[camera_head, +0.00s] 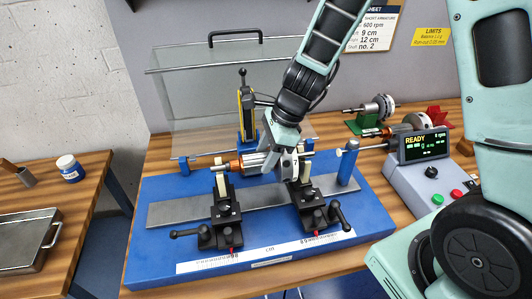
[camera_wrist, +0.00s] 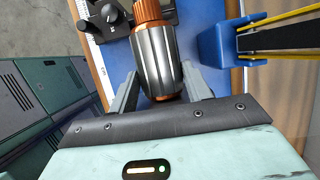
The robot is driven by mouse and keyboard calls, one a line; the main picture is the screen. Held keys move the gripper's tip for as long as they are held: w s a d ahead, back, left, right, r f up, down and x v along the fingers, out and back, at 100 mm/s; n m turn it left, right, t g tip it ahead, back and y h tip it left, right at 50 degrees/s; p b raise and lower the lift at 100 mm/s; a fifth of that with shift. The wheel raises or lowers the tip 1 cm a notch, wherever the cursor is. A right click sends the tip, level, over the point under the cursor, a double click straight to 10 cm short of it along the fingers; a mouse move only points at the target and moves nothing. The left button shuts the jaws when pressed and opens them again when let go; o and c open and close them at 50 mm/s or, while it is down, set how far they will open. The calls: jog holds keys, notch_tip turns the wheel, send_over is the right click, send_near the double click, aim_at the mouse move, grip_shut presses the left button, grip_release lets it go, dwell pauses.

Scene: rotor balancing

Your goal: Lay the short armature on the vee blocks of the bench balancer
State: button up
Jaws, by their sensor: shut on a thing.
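The short armature, a steel core with copper windings and a shaft (camera_head: 258,162), is over the two vee blocks of the bench balancer. My gripper (camera_head: 284,150) is shut on it from above. In the wrist view the steel core (camera_wrist: 157,62) lies between my fingers, with the copper end at the top. The left vee block (camera_head: 222,190) and the right vee block (camera_head: 305,172) stand on the blue balancer base (camera_head: 165,262). The shaft runs level across them; I cannot tell whether it touches both. My gripper partly hides the right end of the armature.
A clear guard (camera_head: 195,105) with a black handle stands behind. A control box (camera_head: 425,180) reading READY is at right. Other rotors (camera_head: 375,108) sit on coloured stands at the back right. A metal tray (camera_head: 30,240) and a jar (camera_head: 70,168) are on the left table.

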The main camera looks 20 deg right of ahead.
jog(key=shift+f+b, duration=0.4)
jog(key=shift+f, duration=0.05)
dwell(0.3)
jog(key=o, duration=1.4)
jog(key=shift+c, duration=0.2)
jog(key=shift+c, duration=0.3)
notch_tip(320, 180, up, 9)
jog(key=p, duration=0.9)
jog(key=shift+r, duration=0.1)
